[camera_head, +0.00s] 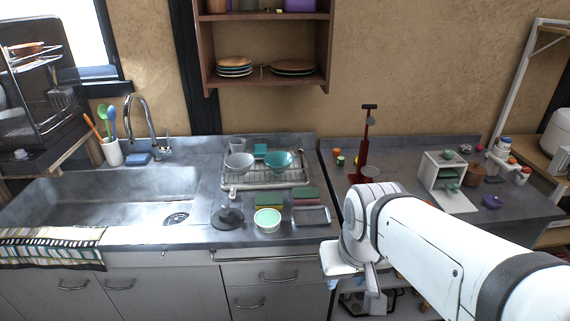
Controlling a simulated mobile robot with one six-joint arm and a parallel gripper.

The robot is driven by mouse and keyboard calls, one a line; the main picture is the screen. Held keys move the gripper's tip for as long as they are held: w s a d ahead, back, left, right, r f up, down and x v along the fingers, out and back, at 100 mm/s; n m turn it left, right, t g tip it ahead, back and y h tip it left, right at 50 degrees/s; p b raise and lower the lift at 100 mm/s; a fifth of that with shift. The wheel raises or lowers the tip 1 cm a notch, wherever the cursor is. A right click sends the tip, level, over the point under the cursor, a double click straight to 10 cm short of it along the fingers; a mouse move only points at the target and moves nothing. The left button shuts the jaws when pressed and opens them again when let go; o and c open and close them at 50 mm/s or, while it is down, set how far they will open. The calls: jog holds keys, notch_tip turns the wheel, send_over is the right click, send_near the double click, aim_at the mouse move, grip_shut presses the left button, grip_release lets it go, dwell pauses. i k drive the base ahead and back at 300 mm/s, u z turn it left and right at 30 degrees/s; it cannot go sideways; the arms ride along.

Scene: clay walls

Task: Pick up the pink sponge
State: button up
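A sponge with a green top and a reddish-pink lower side (306,201) lies on the grey counter, in front of the dish rack's right half. It is the only sponge that shows pink. My gripper (354,279) hangs low in front of the counter's edge, right of and nearer than this sponge, and apart from it. It is seen from behind and partly covered by my white arm. Whether its fingers are open or shut does not show clearly.
A green-and-yellow sponge (269,201) lies left of the pink one. A pale green bowl (267,220), a grey tray (311,215) and a dark round-based item (228,216) stand in front. The dish rack (262,176) is behind. The sink (110,200) is left.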

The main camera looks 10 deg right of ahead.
aim_at(300, 195)
jog(key=i, duration=0.9)
